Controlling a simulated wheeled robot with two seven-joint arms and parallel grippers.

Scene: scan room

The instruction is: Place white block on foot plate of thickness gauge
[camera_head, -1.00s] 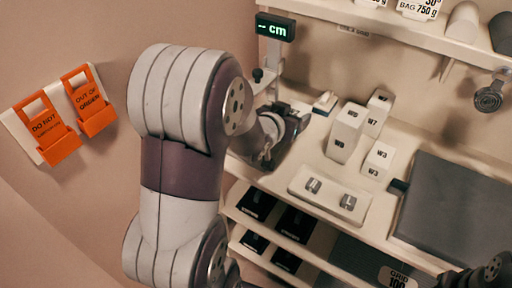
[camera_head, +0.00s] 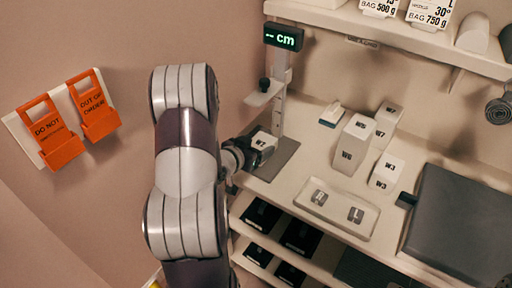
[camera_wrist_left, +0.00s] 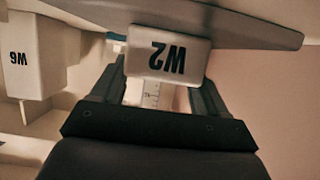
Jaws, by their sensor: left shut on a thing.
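The thickness gauge has a display reading "-- cm" (camera_head: 283,37), a post (camera_head: 277,115), a sliding arm (camera_head: 264,93) and a dark foot plate (camera_head: 281,157). My left gripper (camera_head: 252,147) is shut on a white block (camera_head: 264,140) at the left part of the foot plate. In the left wrist view the block (camera_wrist_left: 168,58) reads W2, upside down, between the fingers (camera_wrist_left: 160,95). A grey plate edge (camera_wrist_left: 240,22) lies right against it there; I cannot tell whether they touch. The sliding arm is above the block. My right gripper is out of view.
White blocks W6 (camera_head: 349,154), W7 (camera_head: 383,134) and W3 (camera_head: 385,173) stand to the right. A tray (camera_head: 327,223) with two small metal pieces lies in front of them. A dark grey panel (camera_head: 460,225) covers the right side. A shelf (camera_head: 400,35) overhangs the back.

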